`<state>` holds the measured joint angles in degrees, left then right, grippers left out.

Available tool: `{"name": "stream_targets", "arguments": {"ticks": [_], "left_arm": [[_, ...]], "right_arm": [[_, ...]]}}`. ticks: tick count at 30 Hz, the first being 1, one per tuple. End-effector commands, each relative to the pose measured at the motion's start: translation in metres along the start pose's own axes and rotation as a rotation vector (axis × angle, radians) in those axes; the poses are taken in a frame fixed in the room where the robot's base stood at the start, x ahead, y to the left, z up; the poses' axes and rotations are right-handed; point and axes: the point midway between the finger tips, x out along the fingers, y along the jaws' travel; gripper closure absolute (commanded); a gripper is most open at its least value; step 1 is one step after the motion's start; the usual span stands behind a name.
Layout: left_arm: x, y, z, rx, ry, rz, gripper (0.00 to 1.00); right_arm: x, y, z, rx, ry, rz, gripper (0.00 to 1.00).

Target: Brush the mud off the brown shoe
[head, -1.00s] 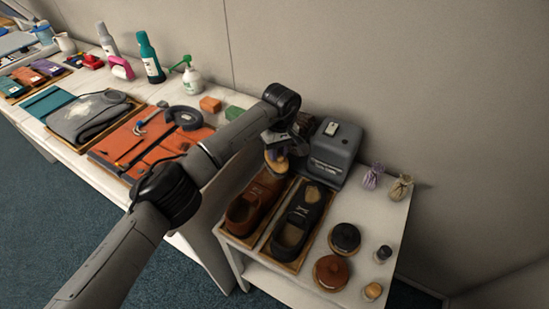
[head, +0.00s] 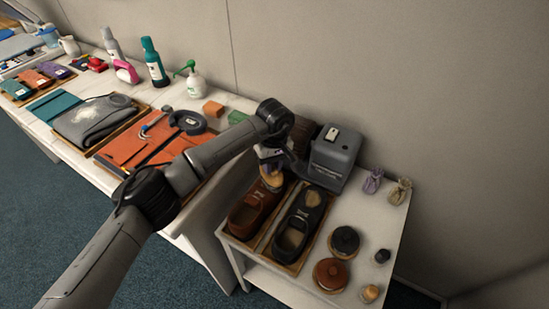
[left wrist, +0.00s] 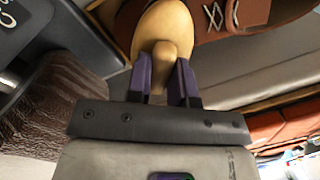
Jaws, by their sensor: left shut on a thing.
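The brown shoe (head: 250,212) lies in a wooden tray on the small white table, its toe toward the wall. Its laced part (left wrist: 255,14) shows at the top of the left wrist view. My left gripper (head: 269,160) is shut on the knob of a pale wooden brush (head: 271,178). In the left wrist view, the purple fingers (left wrist: 165,82) clasp the knob, and the oval brush body (left wrist: 162,22) lies over the shoe's front. The bristles, the toe and any mud there are hidden. I cannot tell whether the brush touches the shoe. My right gripper is not in view.
A black shoe (head: 294,232) with a tan patch lies close to the right. A grey machine (head: 334,158) stands behind, with a brown roller (left wrist: 48,112) beside my gripper. Round tins (head: 332,274) and small sachets (head: 372,181) stand at right. The long table is crowded.

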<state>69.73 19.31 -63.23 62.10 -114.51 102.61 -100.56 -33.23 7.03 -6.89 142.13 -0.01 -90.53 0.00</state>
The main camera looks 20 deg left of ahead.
Motion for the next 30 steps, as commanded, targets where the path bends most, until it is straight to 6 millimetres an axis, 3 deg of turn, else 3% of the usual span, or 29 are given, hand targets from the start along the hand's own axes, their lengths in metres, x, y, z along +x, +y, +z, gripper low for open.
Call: {"name": "stream_targets", "arguments": {"ticks": [18, 30], "left_arm": [[0.004, -0.034, 0.022, 0.000, -0.001, -0.004, 1.00], [0.008, -0.037, 0.024, 0.000, -0.004, -0.010, 1.00]], "right_arm": [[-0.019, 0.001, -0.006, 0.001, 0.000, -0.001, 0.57], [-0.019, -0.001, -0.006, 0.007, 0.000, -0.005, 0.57]]}}
